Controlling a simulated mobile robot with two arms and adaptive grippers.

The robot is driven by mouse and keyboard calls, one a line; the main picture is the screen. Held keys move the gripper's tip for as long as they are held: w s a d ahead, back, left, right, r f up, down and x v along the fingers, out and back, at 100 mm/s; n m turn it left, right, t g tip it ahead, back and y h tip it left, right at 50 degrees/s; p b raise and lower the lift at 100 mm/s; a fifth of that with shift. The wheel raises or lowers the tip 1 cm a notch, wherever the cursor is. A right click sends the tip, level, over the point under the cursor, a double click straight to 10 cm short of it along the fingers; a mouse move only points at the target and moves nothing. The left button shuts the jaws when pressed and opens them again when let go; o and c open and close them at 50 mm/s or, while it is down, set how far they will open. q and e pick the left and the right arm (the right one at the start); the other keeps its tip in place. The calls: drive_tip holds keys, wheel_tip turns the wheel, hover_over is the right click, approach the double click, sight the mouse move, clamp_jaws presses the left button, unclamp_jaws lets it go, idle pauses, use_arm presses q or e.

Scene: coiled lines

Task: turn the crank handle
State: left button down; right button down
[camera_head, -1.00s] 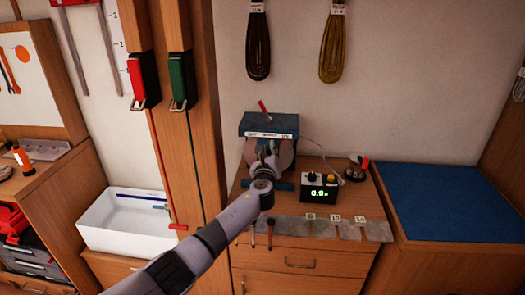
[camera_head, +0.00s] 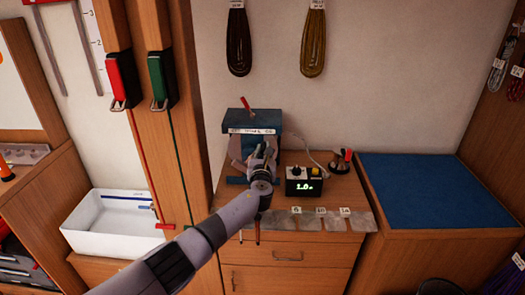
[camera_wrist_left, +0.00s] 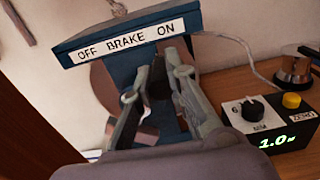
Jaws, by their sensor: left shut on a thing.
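A blue winding machine (camera_head: 252,120) stands on the wooden cabinet, with a label reading OFF BRAKE ON and a red-tipped lever on top. It also shows in the left wrist view (camera_wrist_left: 100,42), with a brown disc (camera_wrist_left: 108,88) on its front. My left gripper (camera_head: 264,152) is at the machine's front, and my arm hides much of it. In the left wrist view the left gripper (camera_wrist_left: 158,85) is shut on a dark crank handle (camera_wrist_left: 158,80) between its fingers. The counter box (camera_head: 304,182) to the right reads 1.0. My right gripper is not in view.
A white tray (camera_head: 115,222) lies at the left beside wooden posts. A blue mat (camera_head: 425,195) covers the bench at the right. Coiled lines (camera_head: 238,42) hang on the wall. Grey plates (camera_head: 320,221) lie along the cabinet's front edge.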

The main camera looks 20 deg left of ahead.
use_arm(q)
drive_tip(key=shift+f, duration=0.1)
drive_tip(key=c, duration=1.6)
unclamp_jaws()
drive_tip(key=shift+o, duration=0.3)
drive_tip(key=v, duration=1.2)
